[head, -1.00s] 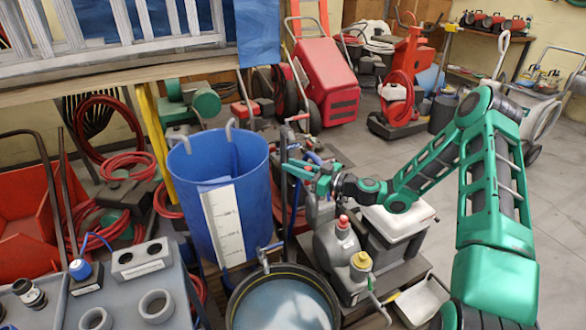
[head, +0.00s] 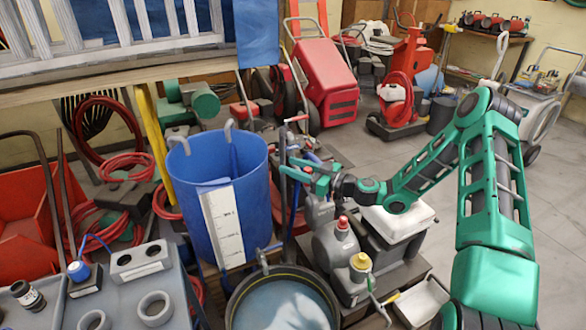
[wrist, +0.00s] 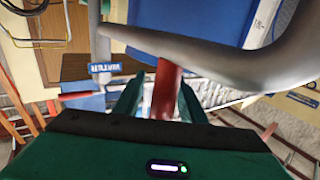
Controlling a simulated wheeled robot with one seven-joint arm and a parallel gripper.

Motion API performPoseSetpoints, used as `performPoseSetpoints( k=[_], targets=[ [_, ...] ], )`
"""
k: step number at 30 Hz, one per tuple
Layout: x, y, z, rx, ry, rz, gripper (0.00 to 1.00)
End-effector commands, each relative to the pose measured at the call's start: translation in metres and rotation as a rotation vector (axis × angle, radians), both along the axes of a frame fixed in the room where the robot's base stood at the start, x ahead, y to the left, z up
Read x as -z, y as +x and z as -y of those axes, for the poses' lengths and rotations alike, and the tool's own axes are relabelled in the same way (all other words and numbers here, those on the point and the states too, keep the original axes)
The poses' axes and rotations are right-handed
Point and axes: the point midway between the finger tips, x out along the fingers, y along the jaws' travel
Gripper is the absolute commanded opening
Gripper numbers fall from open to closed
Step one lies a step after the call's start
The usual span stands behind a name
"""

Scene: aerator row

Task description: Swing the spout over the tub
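A tall blue tub (head: 258,165) with a white level scale stands left of my gripper (head: 298,172) in the head view. A grey upright pipe (head: 283,148) stands just right of its rim. In the wrist view a thick grey bent pipe (wrist: 190,58), apparently the spout, crosses above my gripper (wrist: 160,105), with blue behind it. A red bar (wrist: 167,85) lies between my two green fingers, with a visible gap on its left side. The fingers are apart; contact on the right side cannot be told. Where the spout's mouth points is unclear.
A dark-rimmed round tub (head: 236,297) holding water sits in front, with a small tap (head: 263,260) at its rim. Grey jugs (head: 335,243) and a white-lidded box (head: 398,220) crowd below my arm. A blue label (wrist: 104,68) shows by the pipe. Open floor lies right.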

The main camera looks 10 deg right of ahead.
Motion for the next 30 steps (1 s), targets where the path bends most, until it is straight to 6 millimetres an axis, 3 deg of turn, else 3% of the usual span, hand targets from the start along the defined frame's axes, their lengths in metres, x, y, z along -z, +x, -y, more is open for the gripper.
performPoseSetpoints(
  k=[5,18,30],
  targets=[
    [0.001,-0.008,0.008,0.0,-0.001,-0.002,0.37],
    [0.001,-0.058,0.065,0.004,-0.001,-0.002,0.37],
    [0.001,-0.072,0.079,0.0,0.0,0.0,0.37]
  ],
)
